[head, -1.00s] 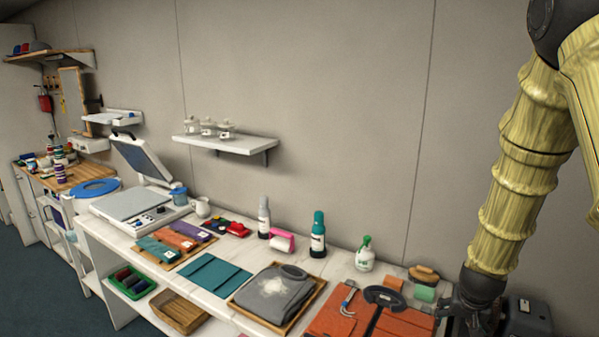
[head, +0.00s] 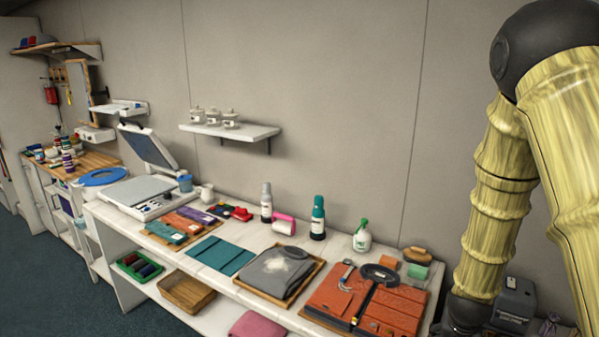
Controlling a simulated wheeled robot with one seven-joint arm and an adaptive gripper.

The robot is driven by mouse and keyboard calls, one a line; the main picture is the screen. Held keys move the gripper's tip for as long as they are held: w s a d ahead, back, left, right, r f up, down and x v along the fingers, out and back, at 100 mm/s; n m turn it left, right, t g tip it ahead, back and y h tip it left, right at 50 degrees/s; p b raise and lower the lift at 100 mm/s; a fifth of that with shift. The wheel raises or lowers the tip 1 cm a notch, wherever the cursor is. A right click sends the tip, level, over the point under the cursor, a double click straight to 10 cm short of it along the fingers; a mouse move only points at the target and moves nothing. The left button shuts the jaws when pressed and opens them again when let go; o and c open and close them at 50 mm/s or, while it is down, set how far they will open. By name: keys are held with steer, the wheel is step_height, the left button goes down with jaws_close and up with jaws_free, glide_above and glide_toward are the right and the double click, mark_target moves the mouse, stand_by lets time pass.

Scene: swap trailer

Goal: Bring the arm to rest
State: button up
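My arm, in a yellow ribbed cover, hangs down at the right of the head view, bent at a dark joint at the top. Its lower end reaches a dark wrist and my gripper (head: 460,318) near the bottom edge, beside the right end of the white counter (head: 240,237). The fingers are too dark and cut off to tell whether they are open or shut. I cannot see whether anything is held.
Orange folded leather pieces (head: 391,311) lie on the counter closest to my gripper, with a black-handled tool (head: 380,273) on top. A green-topped spray bottle (head: 362,238) stands behind. A dark grey device (head: 513,302) is right of the arm. The floor (head: 60,275) at left is clear.

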steer(key=s+a+f+n+g+b, duration=0.1)
steer(key=s+a+f+n+g, duration=0.35)
steer(key=s+f, duration=1.05)
steer(key=s+a+f+y, duration=0.1)
steer(key=s+a+f, duration=0.4)
steer(key=s, duration=0.4)
steer(key=s+a+f+t+y+b, duration=0.1)
steer(key=s+a+f, duration=0.5)
steer(key=s, duration=0.3)
steer(key=shift+a+f, duration=0.1)
